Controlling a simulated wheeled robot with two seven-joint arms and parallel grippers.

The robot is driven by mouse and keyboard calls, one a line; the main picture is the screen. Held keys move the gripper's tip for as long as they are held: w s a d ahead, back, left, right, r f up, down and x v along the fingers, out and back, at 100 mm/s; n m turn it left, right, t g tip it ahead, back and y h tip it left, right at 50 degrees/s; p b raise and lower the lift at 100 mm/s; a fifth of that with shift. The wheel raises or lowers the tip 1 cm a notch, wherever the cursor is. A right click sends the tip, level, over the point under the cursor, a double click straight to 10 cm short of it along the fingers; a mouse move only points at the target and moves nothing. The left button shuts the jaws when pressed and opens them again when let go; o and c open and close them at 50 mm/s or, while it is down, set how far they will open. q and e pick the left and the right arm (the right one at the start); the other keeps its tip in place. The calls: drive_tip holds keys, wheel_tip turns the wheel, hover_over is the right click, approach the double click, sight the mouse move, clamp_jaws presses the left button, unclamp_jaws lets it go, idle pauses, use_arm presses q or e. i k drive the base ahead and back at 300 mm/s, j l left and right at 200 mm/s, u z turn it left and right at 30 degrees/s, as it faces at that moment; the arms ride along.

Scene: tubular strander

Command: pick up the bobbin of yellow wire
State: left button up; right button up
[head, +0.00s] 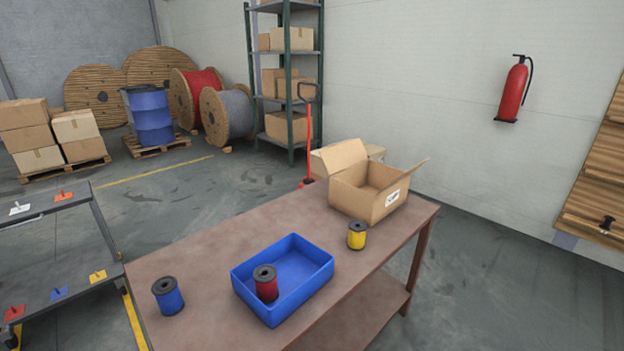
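The bobbin of yellow wire (357,236) stands upright on the brown table (213,248), with dark flanges at its top and bottom. It is just right of the blue tray and in front of the open cardboard box. Nothing touches or covers it. Neither of my grippers shows in the head view.
A blue tray (324,273) holds a red wire bobbin (267,289). A blue wire bobbin (168,297) stands at the table's left. An open cardboard box (357,200) is at the far end. A grey rack (60,290) with coloured plates stands left of the table.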

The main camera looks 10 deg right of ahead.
sight(358, 229)
drive_tip(key=i+l+u, duration=0.1)
drive_tip(key=l, duration=0.35)
drive_tip(key=i+l+u, duration=0.1)
drive_tip(key=l, duration=0.4)
drive_tip(key=i+l+u, duration=0.15)
drive_tip(key=l, duration=0.3)
drive_tip(key=i+l+u, duration=0.1)
drive_tip(key=l, duration=0.4)
